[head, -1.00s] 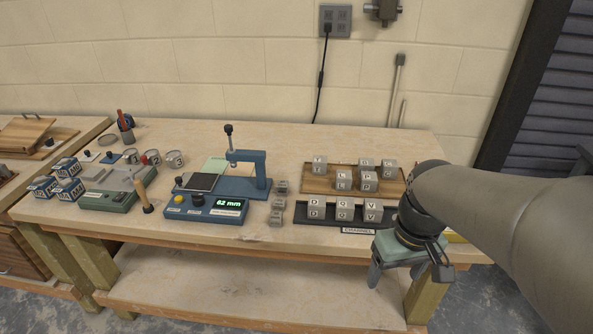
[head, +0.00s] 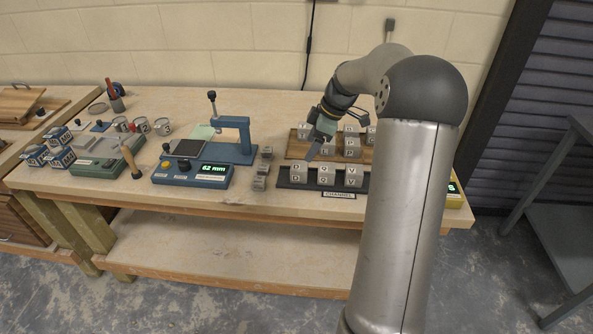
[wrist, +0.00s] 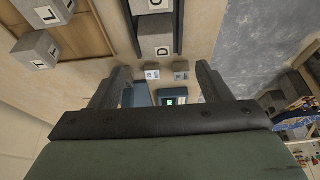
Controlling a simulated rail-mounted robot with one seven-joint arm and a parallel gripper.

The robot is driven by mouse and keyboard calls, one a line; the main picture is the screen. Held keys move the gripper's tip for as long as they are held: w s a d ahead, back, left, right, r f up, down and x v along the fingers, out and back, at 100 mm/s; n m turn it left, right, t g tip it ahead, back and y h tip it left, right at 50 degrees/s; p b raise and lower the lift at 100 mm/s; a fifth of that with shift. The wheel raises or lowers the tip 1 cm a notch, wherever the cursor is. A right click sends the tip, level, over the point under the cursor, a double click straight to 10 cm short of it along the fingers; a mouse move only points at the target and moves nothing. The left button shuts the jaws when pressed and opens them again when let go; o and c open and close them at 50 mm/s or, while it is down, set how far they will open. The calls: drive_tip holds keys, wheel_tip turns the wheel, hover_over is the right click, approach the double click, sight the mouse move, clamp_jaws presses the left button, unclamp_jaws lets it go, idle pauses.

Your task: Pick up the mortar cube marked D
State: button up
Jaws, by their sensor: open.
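The mortar cube marked D (head: 299,174) is grey and sits at the left end of a black tray (head: 283,183), in a row with two other lettered cubes. In the wrist view, the D cube (wrist: 155,32) is at the upper middle, beyond the space between my fingers. My gripper (head: 313,151) is above and behind the tray in the head view, pointing down and to the left. In the wrist view, my gripper (wrist: 159,86) has its fingers wide apart with nothing held between them.
A wooden board (head: 293,150) with several lettered cubes lies behind the black tray, partly hidden by my arm. Small grey blocks (head: 262,170) stand left of the tray. A blue device (head: 192,175) reads 62 mm further left. The bench front has bare room.

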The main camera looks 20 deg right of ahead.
sight(300, 165)
drive_tip(key=x, duration=0.5)
drive_tip(key=shift+f+p, duration=0.1)
drive_tip(key=shift+p, duration=0.2)
drive_tip(key=x, duration=0.2)
drive_tip(key=p+x, duration=0.1)
drive_tip(key=x, duration=0.2)
drive_tip(key=shift+w+d, duration=0.15)
drive_tip(key=shift+d, duration=0.1)
drive_tip(key=c, duration=1.2)
drive_tip(key=shift+c, duration=0.7)
